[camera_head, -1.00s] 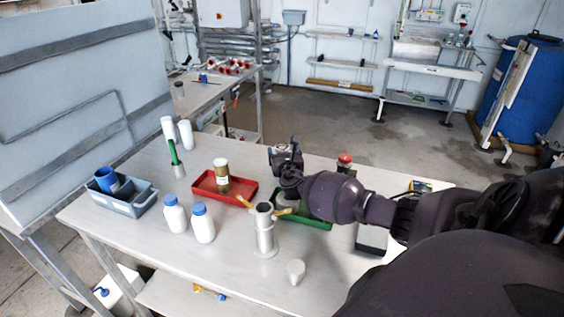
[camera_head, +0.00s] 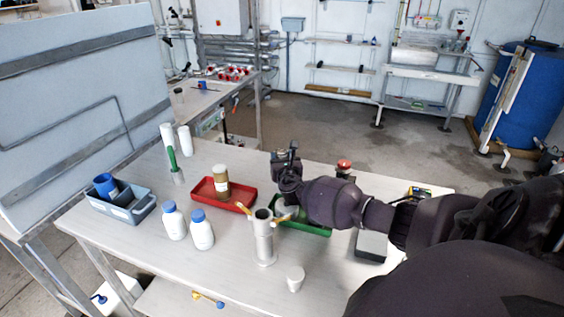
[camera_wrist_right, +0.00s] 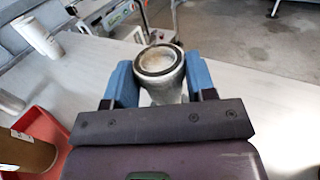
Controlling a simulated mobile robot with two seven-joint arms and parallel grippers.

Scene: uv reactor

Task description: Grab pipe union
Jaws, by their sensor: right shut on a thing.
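My right gripper (camera_head: 287,160) is above the table, behind the green tray (camera_head: 318,230) in the head view. In the right wrist view its blue fingers (camera_wrist_right: 160,80) are shut on a grey, round, hollow fitting with a dark ring at its mouth, which I take as the pipe union (camera_wrist_right: 162,66). The union sits between the two fingers with its open end up. Its lower part is hidden by the gripper body. In the head view the gripper and arm hide most of it. My left gripper is not in view.
A metal cylinder (camera_head: 263,240) with yellow handles stands before the green tray. A red tray (camera_head: 240,205) holds a brown jar (camera_head: 221,180). White bottles (camera_head: 174,222), a grey-blue bin (camera_head: 128,212) and a red button (camera_head: 344,165) are on the table.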

